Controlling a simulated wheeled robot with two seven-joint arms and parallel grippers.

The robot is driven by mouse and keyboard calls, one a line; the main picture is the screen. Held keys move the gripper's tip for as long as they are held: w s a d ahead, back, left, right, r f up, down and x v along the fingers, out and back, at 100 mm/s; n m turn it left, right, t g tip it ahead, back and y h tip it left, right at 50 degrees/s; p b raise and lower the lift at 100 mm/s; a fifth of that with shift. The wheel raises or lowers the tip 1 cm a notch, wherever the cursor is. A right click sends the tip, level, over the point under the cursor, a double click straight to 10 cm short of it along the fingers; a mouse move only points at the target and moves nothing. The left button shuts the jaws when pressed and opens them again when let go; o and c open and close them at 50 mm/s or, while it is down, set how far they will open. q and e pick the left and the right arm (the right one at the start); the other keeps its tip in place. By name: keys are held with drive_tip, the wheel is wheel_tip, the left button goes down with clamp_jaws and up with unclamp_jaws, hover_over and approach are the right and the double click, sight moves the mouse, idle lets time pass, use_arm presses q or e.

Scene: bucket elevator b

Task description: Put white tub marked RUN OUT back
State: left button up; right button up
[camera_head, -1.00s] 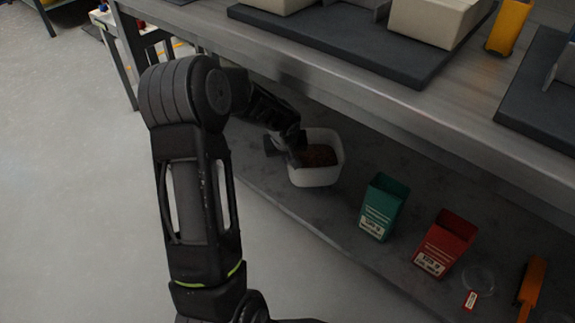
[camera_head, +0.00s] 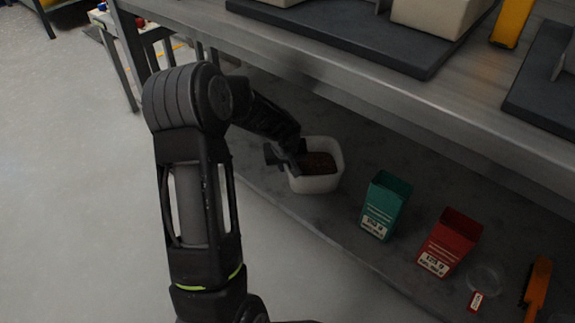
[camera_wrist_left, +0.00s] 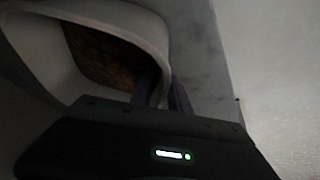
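The white tub (camera_head: 316,184) holds dark brown material and sits low over the grey lower shelf, below the bench. I cannot tell whether its base touches the shelf. No RUN OUT marking shows. My left gripper (camera_head: 285,158) is at the tub's left wall, its fingers on either side of the rim. In the left wrist view the tub (camera_wrist_left: 150,30) fills the upper left, with the rim between the two close fingers (camera_wrist_left: 163,92); the gripper looks shut on it. My right gripper is not in view.
A green box (camera_head: 385,205), a red box (camera_head: 449,242), a clear round dish (camera_head: 485,279) and an orange tool (camera_head: 537,288) stand right of the tub on the shelf (camera_head: 330,222). The bench edge (camera_head: 400,112) hangs above. Open floor lies left.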

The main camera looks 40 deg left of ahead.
use_arm(q)
drive_tip(key=shift+r+p, duration=0.4)
drive_tip(key=p+v, duration=0.2)
drive_tip(key=v, duration=0.5)
drive_tip(key=shift+p, duration=0.3)
drive_tip(key=shift+s+d, duration=0.1)
